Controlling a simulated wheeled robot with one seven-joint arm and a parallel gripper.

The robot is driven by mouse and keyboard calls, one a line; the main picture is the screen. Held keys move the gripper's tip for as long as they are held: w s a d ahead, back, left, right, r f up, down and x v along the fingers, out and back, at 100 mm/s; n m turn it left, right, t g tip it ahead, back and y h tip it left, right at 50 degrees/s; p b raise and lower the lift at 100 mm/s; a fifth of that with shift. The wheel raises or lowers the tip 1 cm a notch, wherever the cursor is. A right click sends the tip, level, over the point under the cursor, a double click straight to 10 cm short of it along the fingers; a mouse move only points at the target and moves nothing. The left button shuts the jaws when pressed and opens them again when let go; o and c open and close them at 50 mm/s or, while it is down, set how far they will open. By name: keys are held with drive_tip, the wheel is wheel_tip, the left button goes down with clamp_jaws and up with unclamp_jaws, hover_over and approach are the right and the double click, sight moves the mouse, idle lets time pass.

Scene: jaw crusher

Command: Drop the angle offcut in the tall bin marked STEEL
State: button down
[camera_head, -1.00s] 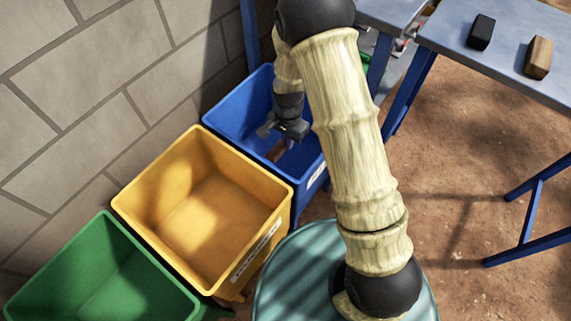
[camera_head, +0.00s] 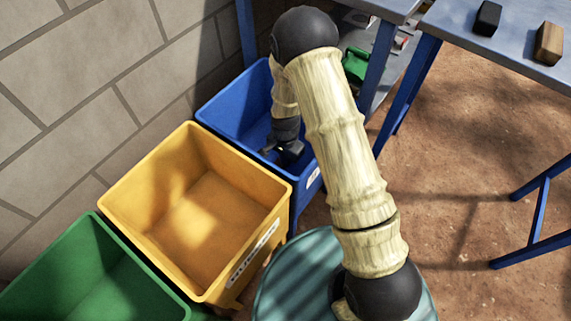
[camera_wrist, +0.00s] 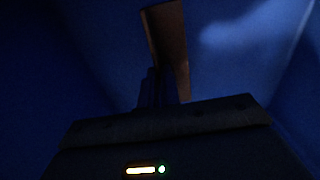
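The angle offcut (camera_wrist: 168,38) is a rusty brown L-shaped piece, seen in the dim wrist view, sticking out beyond the fingertips. My gripper (camera_wrist: 161,90) is shut on its near end. In the head view my gripper (camera_head: 283,153) is down inside the blue bin (camera_head: 225,101), below its rim. The offcut is hidden in the head view. Dark blue bin walls surround the offcut in the wrist view. The blue bin has a white label (camera_head: 313,178) on its front, too small and partly covered to read.
A yellow bin (camera_head: 160,160) and a green bin (camera_head: 92,222) stand in a row beside the blue one, along a block wall (camera_head: 70,90). A table (camera_head: 510,40) with a black block (camera_head: 487,18) and a brown block (camera_head: 549,43) is at the upper right.

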drive_tip(key=shift+f+b, duration=0.45)
drive_tip(key=shift+f, duration=1.05)
drive_tip(key=shift+f, duration=0.15)
drive_tip(key=c, duration=1.6)
unclamp_jaws()
wheel_tip(320, 180, up, 12)
drive_tip(key=p, duration=0.5)
drive_tip(key=shift+f+p, duration=0.15)
drive_tip(key=shift+p, duration=0.2)
drive_tip(key=shift+r, duration=0.3)
